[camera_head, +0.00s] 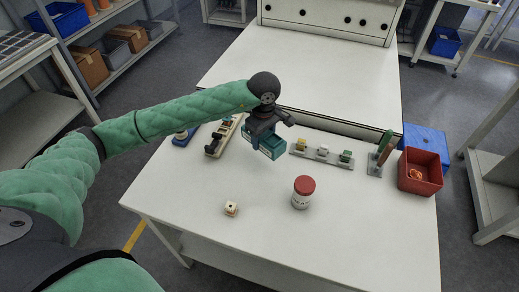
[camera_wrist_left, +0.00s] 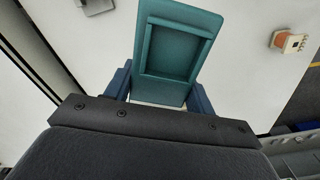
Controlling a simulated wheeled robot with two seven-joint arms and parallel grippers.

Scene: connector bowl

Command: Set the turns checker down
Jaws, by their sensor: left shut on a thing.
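My left gripper (camera_head: 268,138) is shut on a teal box-shaped thing, the only thing I can take for the turns checker (camera_head: 272,147). In the left wrist view the turns checker (camera_wrist_left: 175,50) has a recessed rectangular face and sits between the blue fingers of the left gripper (camera_wrist_left: 160,85). In the head view it hangs over the middle back of the white table (camera_head: 265,227). I cannot tell whether its underside touches the tabletop. My right gripper is not in view.
A white jar with a red lid (camera_head: 303,193) and a small cream block (camera_head: 231,209) stand nearer the front. A rail with several connectors (camera_head: 321,155), a green-handled tool (camera_head: 385,142) and a red bin (camera_head: 420,172) are to the right. The front left tabletop is mostly clear.

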